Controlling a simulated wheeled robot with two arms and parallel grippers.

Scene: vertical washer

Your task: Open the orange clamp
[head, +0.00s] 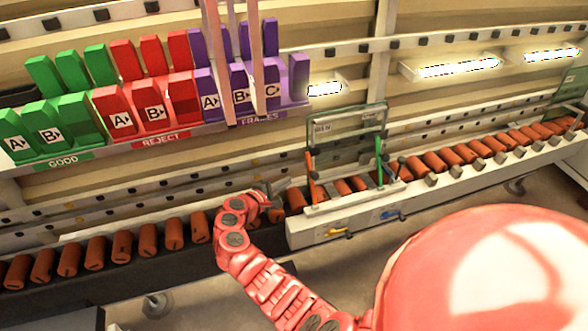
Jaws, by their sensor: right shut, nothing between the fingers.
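The orange clamp (312,180) is a thin, nearly upright orange bar on the left side of a glass-fronted washer frame (346,118) over the conveyor. A matching green clamp (379,158) stands on the frame's right side. My right gripper (272,205) is at the end of the red arm, left of the orange clamp and apart from it. It is shut and empty, small in view, and its fingers are partly hidden by my wrist. My left gripper is not in view.
A row of orange-brown cylinders (122,244) lies along the conveyor on both sides of the frame. Yellow (338,232) and blue (390,215) handles sit on the conveyor's front face.

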